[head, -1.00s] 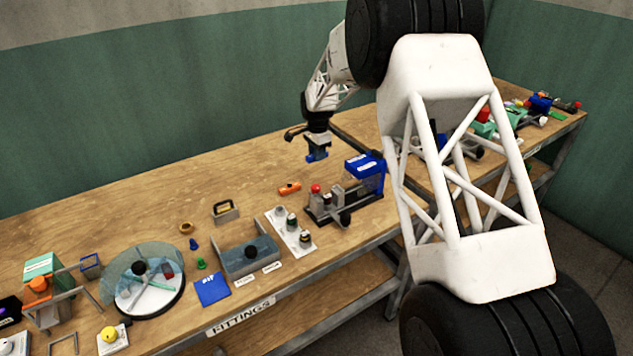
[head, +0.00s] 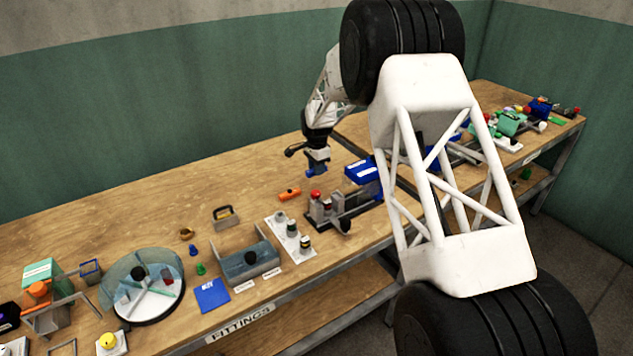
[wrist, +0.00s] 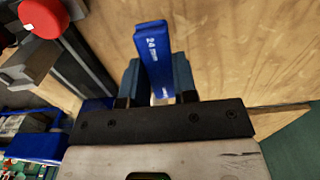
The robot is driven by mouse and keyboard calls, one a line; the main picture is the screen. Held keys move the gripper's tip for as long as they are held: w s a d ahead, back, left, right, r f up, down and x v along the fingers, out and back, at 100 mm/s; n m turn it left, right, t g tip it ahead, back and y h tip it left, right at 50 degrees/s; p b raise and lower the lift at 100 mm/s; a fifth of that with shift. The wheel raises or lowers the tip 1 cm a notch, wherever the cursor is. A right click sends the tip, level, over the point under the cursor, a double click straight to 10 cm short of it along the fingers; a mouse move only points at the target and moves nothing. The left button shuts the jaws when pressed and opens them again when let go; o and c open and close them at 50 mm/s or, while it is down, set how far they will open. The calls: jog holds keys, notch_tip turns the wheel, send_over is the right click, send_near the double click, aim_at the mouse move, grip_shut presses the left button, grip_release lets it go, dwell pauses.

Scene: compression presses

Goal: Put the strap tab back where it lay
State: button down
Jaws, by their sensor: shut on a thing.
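In the wrist view a flat blue strap tab (wrist: 154,57) with white marking "24" stands between the two fingers of my gripper (wrist: 158,85), which is shut on it. The tab points away from the palm, and bare wood shows beyond it. In the head view my gripper (head: 316,170) hangs over the table behind the press with the red knob (head: 315,194). The tab is too small there to tell apart from the blue fingers. My gripper looks raised above the wood.
An orange piece (head: 290,194) lies on the table (head: 150,213) in front of my gripper. A blue bin (head: 362,171) stands to its right. The red knob also shows in the wrist view (wrist: 43,17). A row of grey posts on a white plate (head: 289,236) stands nearer the front edge. Bare wood lies left of the gripper.

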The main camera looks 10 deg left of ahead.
aim_at(317, 186)
jog(key=shift+f, duration=1)
jog(key=shift+f, duration=0.1)
jog(key=shift+f, duration=1.8)
jog(key=shift+f, duration=0.1)
jog(key=c, duration=0.9)
grip_release()
notch_tip(317, 186, up, 12)
jog(key=shift+r, duration=0.1)
